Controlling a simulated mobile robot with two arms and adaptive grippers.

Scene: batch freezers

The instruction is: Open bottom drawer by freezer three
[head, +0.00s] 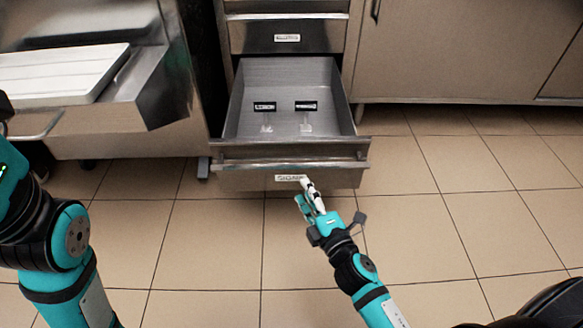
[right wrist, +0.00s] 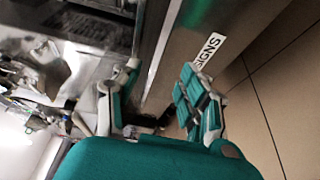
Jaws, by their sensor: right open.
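The bottom drawer (head: 289,163) is pulled out from the steel cabinet, with its inside showing in the head view. Its front carries a long horizontal handle bar and a label that reads "SIGNS" in the right wrist view (right wrist: 208,50). My right gripper (head: 308,196) is at the drawer front, just below the handle and beside the label. In the right wrist view its fingers (right wrist: 150,100) are apart, one on each side of the drawer front's edge; I cannot tell whether they touch it. My left arm shows at the left, its gripper out of frame.
Two small dark-framed items (head: 306,106) lie in the drawer. A closed drawer (head: 287,37) is above it. A steel machine with a white tray (head: 62,75) stands at the left. Closed cabinets (head: 450,60) are at the right. The tiled floor (head: 440,220) in front is clear.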

